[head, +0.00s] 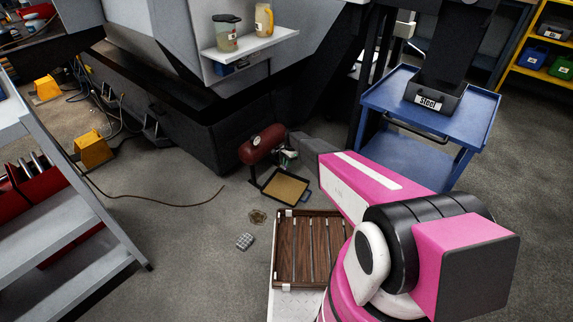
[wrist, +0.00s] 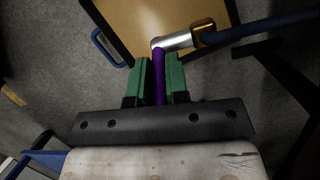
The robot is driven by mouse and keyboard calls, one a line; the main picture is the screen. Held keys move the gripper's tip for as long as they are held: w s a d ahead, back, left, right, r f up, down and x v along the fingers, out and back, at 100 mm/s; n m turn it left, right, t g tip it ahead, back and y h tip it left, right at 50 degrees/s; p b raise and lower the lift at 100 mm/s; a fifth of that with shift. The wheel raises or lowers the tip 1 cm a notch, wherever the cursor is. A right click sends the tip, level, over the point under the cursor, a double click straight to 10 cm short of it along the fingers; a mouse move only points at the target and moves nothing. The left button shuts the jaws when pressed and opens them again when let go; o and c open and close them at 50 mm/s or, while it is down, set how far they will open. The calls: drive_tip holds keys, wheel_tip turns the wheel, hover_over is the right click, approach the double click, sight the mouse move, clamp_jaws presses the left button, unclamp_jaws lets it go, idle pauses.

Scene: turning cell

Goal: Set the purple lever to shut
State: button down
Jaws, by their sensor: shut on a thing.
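The purple lever (wrist: 159,75) shows in the wrist view between the two green fingers of my gripper (wrist: 158,80), which are shut on it. It meets a silver elbow (wrist: 182,41) with a brass collar (wrist: 206,36), and a dark blue hose (wrist: 260,26) runs off to the right. In the head view my gripper (head: 290,157) is small, beside the dark red tank (head: 262,145) with a round gauge. The lever cannot be made out there. No shut or open marking can be read.
A tan-topped tray (head: 285,188) with a dark rim lies below my gripper. A wooden slatted tray (head: 309,250) is nearer me. A blue cart (head: 410,165) bearing a "Steel" bin (head: 432,103) stands at right. A brown cable (head: 150,203) crosses the floor. A grey stepped rack (head: 75,225) is at left.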

sight(285, 170)
drive_tip(key=g+y, duration=0.1)
drive_tip(key=g, duration=0.1)
drive_tip(key=w+d+f+g+y, duration=0.1)
drive_tip(key=g+y, duration=0.1)
drive_tip(key=w+f+g+y, duration=0.1)
drive_tip(key=g+y, duration=0.1)
drive_tip(key=shift+d+f+g, duration=0.15)
drive_tip(key=shift+f+g, duration=0.1)
drive_tip(key=shift+g, duration=0.15)
drive_tip(key=shift+s+f+g+y, duration=0.15)
drive_tip(key=shift+f+g+y, duration=0.15)
drive_tip(key=shift+g+y, duration=0.55)
drive_tip(key=shift+y, duration=0.25)
drive_tip(key=shift+f, duration=0.1)
drive_tip(key=c, duration=1.1)
unclamp_jaws()
